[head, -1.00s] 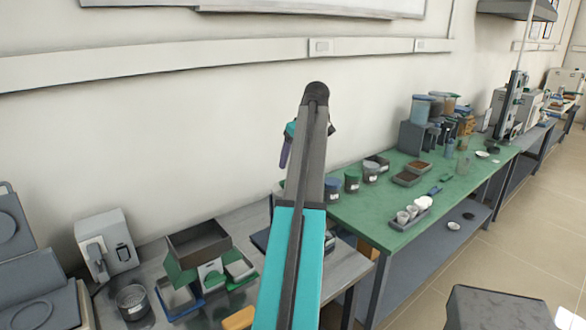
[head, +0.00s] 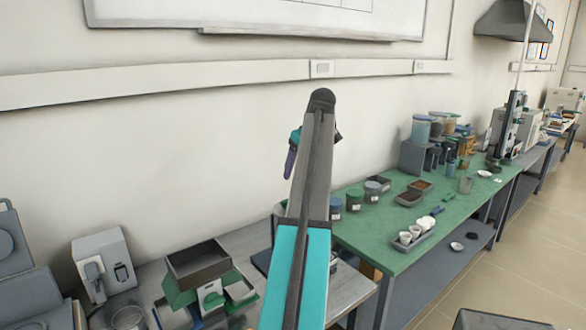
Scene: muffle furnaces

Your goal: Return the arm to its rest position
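My arm (head: 303,240), teal below and dark grey above, rises from the bottom middle of the head view. Its upper end stands in front of the wall, above the benches. Part of my gripper (head: 292,155) shows as a dark purple finger-like piece pointing down beside a teal piece, left of the arm's upper end. The arm hides most of it, so I cannot tell whether it is open or shut. I see no object clearly held.
A green-topped bench (head: 385,236) with jars and a tray of white cups (head: 415,236) stands right of my arm. A grey bench (head: 350,289) with a dark open box (head: 197,263) and a grey device (head: 103,261) lies left.

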